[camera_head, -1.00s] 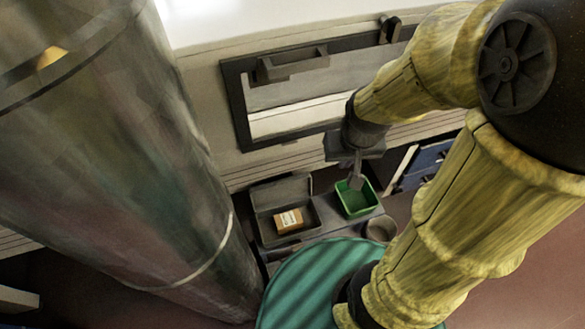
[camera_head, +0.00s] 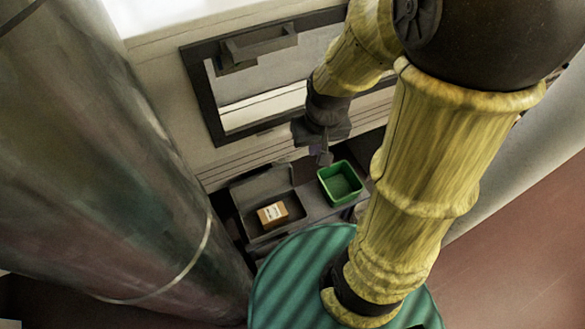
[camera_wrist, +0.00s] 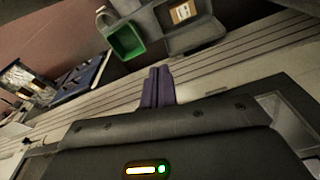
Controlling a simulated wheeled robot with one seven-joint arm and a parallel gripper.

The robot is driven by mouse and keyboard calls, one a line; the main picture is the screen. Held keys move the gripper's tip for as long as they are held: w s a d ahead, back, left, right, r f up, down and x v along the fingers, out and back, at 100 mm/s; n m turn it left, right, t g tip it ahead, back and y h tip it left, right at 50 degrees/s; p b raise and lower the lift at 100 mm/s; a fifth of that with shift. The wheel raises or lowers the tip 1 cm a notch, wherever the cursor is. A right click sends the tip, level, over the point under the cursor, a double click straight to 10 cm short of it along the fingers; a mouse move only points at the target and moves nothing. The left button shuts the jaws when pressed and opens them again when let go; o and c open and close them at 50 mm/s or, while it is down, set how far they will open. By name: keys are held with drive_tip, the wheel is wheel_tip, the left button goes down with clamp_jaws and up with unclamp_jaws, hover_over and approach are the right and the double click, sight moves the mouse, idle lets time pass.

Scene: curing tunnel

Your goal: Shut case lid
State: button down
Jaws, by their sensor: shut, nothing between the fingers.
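The case (camera_head: 277,233) is a dark grey open box on the bench in the head view, with a small orange-brown carton (camera_head: 271,214) inside it. Its lid (camera_head: 258,187) stands raised along the back, wall side. My gripper (camera_head: 325,158) is shut and empty, above and behind the gap between the case and the green bin, apart from the lid. In the wrist view the closed fingers (camera_wrist: 158,86) point toward the bench. The lid (camera_wrist: 195,38) and carton (camera_wrist: 182,12) show beyond them, toward the upper right; the case is partly cut off by the top edge.
A green bin (camera_head: 340,183) stands right of the case; it also shows in the wrist view (camera_wrist: 126,40). A framed panel with a handle (camera_head: 262,43) is on the wall behind. A large metal cylinder (camera_head: 110,170) fills the left. Blue items (camera_wrist: 78,78) lie left in the wrist view.

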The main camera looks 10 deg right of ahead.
drive_tip(key=w+d+f+m+g+y+b, duration=0.1)
drive_tip(key=w+f+g+y+b, duration=0.2)
drive_tip(key=f+b, duration=0.9)
drive_tip(key=w+f+g+y+b, duration=0.15)
drive_tip(key=w+f+b, duration=0.4)
drive_tip(key=f, duration=1.05)
drive_tip(key=w+d+f+t+y+b, duration=0.1)
drive_tip(key=w+d+f+y, duration=0.1)
drive_tip(key=w+y, duration=0.1)
drive_tip(key=w+d+f+m+t+y+b, duration=0.1)
drive_tip(key=w+d+f+t+y, duration=0.1)
drive_tip(key=y, duration=0.3)
drive_tip(key=w+d+f+m+t+y+b, duration=0.1)
drive_tip(key=w+d+f+y, duration=0.3)
drive_tip(key=shift+f+t, duration=0.2)
drive_tip(key=shift+t, duration=0.15)
drive_tip(key=shift+w+d+t+y, duration=0.25)
drive_tip(key=shift+d+t+y, duration=0.1)
drive_tip(key=shift+t, duration=0.05)
drive_tip(key=shift+a+f, duration=0.1)
drive_tip(key=w+a, duration=0.1)
drive_tip(key=a, duration=0.8)
drive_tip(key=shift+w+a+f+b, duration=0.2)
drive_tip(key=shift+w+a+b, duration=0.05)
drive_tip(key=shift+a+b, duration=0.2)
drive_tip(key=shift+s+d, duration=0.1)
